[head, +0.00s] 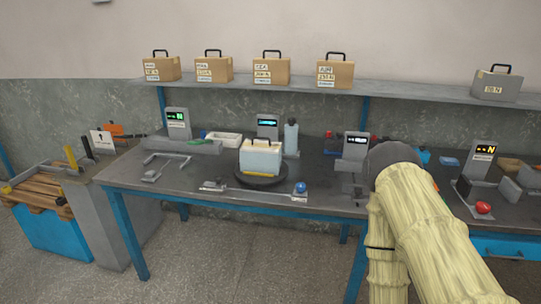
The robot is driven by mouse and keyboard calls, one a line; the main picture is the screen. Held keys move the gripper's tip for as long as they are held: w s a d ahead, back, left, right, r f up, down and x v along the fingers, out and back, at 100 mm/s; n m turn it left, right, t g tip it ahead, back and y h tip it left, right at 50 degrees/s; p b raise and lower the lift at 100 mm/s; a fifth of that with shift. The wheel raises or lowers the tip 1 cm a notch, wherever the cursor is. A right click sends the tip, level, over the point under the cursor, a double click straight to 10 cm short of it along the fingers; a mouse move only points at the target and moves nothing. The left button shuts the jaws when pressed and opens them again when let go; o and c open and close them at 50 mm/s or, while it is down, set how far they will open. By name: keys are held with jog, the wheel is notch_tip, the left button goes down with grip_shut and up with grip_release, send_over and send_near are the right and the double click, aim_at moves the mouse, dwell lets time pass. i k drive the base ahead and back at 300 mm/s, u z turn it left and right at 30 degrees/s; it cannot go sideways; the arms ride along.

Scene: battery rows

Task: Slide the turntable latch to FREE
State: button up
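A dark round turntable (240,180) sits on the grey bench, left of my arm. A pale box-like battery with a dark handle (261,158) stands upright on it. In front of the turntable, a thin light rail (255,193) runs along the bench's front edge. A blue round knob (301,187) is at the rail's right end, and a small grey piece (212,185) is at its left end. I take this to be the latch, but no FREE marking is legible. My arm's pale-sleeved links fill the lower right; I cannot make out my gripper.
Small display units (177,122) stand along the back of the bench (130,176). A pale bottle (291,137) stands behind the battery. A red knob (483,207) is at the right. A shelf (215,86) with handled boxes runs above. Open floor lies in front.

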aim_at(218, 179)
jog(key=u, duration=1.3)
jog(key=i, duration=0.55)
jog(key=z, duration=0.55)
